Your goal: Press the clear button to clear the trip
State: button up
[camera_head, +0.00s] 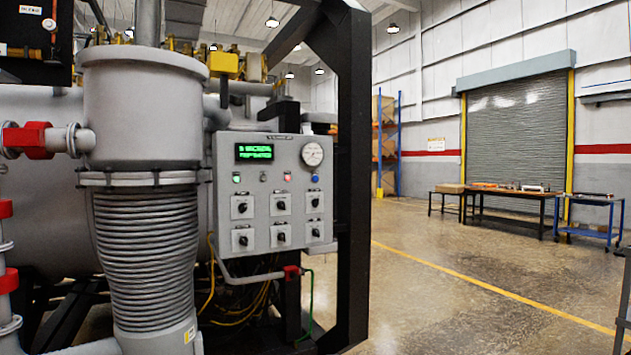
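A grey control panel (272,213) stands left of the middle of the head view, mounted on the furnace frame. Its green-lit display (254,152) shows two lines of text too blurred to read surely. A round dial gauge (313,154) sits at its upper right. Several black rotary knobs (281,206) fill two rows beneath. The labels are too small to read, so I cannot tell which is the clear button. My gripper is not in view.
A large grey bellows pipe (147,245) stands close at the left of the panel. A black frame post (353,180) rises at its right. Open floor (440,295) lies to the right, with tables (510,207) and a blue cart (588,218) farther back.

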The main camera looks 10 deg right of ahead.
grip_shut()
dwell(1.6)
